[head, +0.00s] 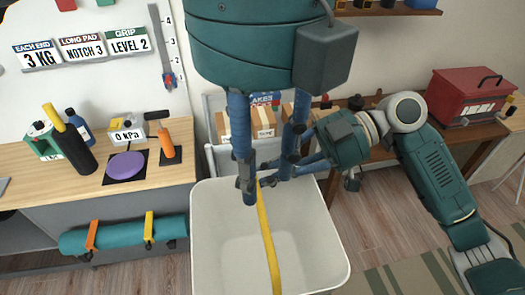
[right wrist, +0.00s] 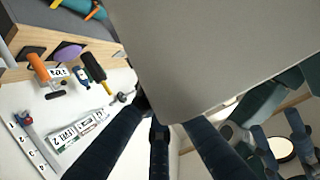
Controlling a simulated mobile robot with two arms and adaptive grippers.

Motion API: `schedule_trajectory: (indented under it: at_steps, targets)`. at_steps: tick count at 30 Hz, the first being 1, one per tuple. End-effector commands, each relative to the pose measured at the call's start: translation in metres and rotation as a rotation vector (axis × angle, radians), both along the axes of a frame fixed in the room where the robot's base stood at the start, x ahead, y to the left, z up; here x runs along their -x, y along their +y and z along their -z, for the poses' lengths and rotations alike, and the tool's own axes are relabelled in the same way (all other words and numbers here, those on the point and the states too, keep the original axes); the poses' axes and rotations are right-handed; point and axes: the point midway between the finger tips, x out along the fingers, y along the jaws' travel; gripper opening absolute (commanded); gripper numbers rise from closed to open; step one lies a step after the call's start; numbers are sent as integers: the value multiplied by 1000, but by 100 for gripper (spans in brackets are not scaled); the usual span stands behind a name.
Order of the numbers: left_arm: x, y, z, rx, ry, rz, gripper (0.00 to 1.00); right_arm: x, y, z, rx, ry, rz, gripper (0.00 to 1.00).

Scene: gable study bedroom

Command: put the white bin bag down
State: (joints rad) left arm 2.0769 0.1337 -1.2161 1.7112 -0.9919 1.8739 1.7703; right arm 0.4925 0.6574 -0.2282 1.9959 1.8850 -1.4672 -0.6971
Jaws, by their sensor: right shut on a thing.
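The white bin bag (head: 225,235) is a wide, open-topped, stiff-looking white shape low in the middle of the head view. A yellow strip (head: 267,240) runs down inside it. Its pale wall (right wrist: 225,45) fills much of the right wrist view. My right gripper (head: 284,169) reaches in from the right and is shut on the bag at its far rim; its fingertips are partly hidden. My left gripper (head: 267,186) hangs from the top of the view over the far rim, its two fingers apart. The bag's underside and what bears it are hidden.
A teal roll (head: 120,235) is below. A shelf with cartons (head: 250,122) stands behind. A red toolbox (head: 468,95) is at right.

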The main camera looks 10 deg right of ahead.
Motion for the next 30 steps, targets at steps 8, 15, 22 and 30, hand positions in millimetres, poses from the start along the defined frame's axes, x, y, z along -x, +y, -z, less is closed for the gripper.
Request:
schedule_trajectory:
  at_steps: [8, 15, 22, 30]
  targets:
    - [1, 0, 52, 1, 7, 5, 34, 0, 0, -1, -2, 0, 0, 0]
    - [1, 0, 91, 2, 6, 3, 34, 0, 0, -1, -2, 0, 0, 0]
    - [1, -1, 106, 4, 5, 4, 34, 0, 0, -1, -2, 0, 0, 0]
    - [1, -1, 108, 4, 5, 4, 34, 0, 0, -1, -1, 0, 0, 0]
